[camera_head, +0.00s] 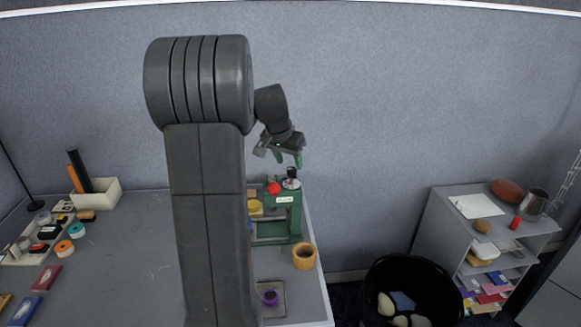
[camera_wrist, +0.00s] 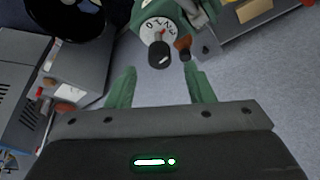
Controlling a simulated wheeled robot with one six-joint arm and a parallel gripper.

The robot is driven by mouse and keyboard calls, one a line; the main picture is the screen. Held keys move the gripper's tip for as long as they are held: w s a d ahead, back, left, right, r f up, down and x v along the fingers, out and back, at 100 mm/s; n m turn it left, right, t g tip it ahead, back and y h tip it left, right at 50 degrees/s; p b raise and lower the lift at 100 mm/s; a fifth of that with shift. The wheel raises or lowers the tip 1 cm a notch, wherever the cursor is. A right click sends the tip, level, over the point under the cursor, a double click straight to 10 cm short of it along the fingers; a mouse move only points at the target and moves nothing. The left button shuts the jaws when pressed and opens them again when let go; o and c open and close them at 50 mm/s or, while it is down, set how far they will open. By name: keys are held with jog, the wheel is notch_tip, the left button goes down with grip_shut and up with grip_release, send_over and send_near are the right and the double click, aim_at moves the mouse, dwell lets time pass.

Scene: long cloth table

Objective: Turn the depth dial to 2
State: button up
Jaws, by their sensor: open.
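The depth dial is a white numbered disc (camera_wrist: 152,30) with a black knob (camera_wrist: 159,55), on a green machine (camera_wrist: 186,8) at the top of the wrist view. In the head view the dial's black knob (camera_head: 292,172) stands on top of the green machine (camera_head: 281,228), at the table's right end. The numbers are small and partly covered, so I cannot tell which one is set. My gripper (camera_wrist: 159,69) is open and empty, its green fingers on either side of the knob in the picture. In the head view my gripper (camera_head: 289,160) is just above the dial.
A red knob (camera_head: 274,188) sits left of the dial on the machine. A wooden cup (camera_head: 304,256) and a grey tray (camera_head: 278,299) with a purple ring stand in front. A black bin (camera_head: 386,272) and a grey shelf (camera_head: 440,222) stand right of the table.

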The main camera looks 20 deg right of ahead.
aim_at(291, 169)
jog(key=v, duration=1)
jog(key=shift+s+r+b, duration=0.15)
jog(key=shift+r+b, duration=0.05)
jog(key=shift+b, duration=0.15)
jog(key=shift+f, duration=0.1)
jog(key=p+x, duration=0.1)
jog(key=x, duration=1.2)
jog(key=shift+f, duration=0.25)
jog(key=shift+r, duration=0.1)
